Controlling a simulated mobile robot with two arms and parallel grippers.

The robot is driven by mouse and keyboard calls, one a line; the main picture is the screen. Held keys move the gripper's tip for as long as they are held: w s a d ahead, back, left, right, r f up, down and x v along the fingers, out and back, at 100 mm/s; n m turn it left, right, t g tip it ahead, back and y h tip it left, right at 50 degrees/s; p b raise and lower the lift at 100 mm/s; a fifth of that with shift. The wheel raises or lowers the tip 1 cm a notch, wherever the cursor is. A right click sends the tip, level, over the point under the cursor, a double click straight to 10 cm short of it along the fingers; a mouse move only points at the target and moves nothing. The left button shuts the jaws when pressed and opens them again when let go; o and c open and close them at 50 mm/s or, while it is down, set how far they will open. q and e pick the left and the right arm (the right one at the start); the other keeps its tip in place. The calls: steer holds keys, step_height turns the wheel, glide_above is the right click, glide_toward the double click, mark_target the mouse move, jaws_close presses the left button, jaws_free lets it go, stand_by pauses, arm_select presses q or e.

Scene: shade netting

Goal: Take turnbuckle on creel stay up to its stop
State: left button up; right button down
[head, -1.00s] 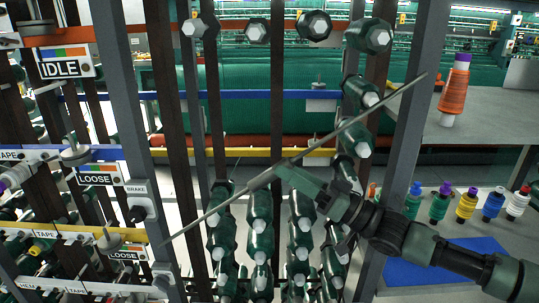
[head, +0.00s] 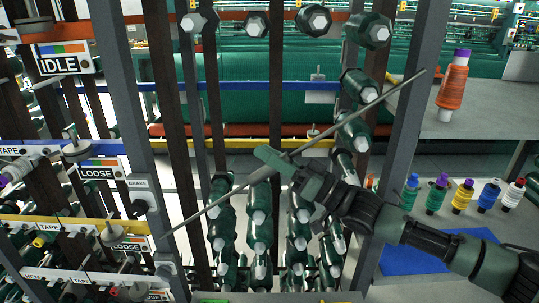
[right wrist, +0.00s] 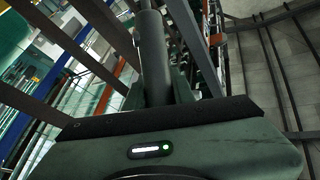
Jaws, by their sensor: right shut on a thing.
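The creel stay (head: 372,105) is a thin grey rod slanting from upper right to lower left across the creel opening, between two grey posts. Its turnbuckle is a slightly thicker part near mid-length, mostly hidden by my right gripper (head: 285,164). The gripper comes in from the lower right and is shut on the turnbuckle, one green finger reaching past the rod on its upper left. In the right wrist view a dark round bar (right wrist: 155,60) runs away between my fingers. The turnbuckle's stop and thread cannot be made out. My left gripper is not in view.
Green yarn packages (head: 262,225) hang in columns close behind the stay. A grey post (head: 408,125) stands at the right. Signs reading IDLE (head: 62,67) and LOOSE (head: 96,173) are at left.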

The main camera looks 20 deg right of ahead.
steer(key=shift+f+n+g+y+b, duration=0.1)
steer(key=shift+n+g+y+b, duration=0.35)
steer(key=shift+n+b, duration=0.25)
steer(key=shift+s+n+g+y+b, duration=0.1)
steer(key=shift+n+g+y+b, duration=0.5)
steer(key=shift+n+y, duration=0.35)
steer(key=shift+s+a+r+n+g+y+b, duration=0.15)
steer(key=shift+n+g+y+b, duration=0.35)
steer(key=shift+n+g, duration=0.75)
steer(key=shift+s+n+g+y+b, duration=0.15)
steer(key=shift+n+g+y+b, duration=0.4)
steer(key=shift+n+g, duration=0.65)
steer(key=shift+s+a+r+n+g+y+b, duration=0.15)
steer(key=shift+n+g+y+b, duration=0.2)
steer(key=shift+n+g+y, duration=0.6)
steer(key=shift+n+g+h, duration=0.3)
steer(key=shift+n+g, duration=0.05)
steer(key=shift+n, duration=0.2)
steer(key=c, duration=1.2)
jaws_free()
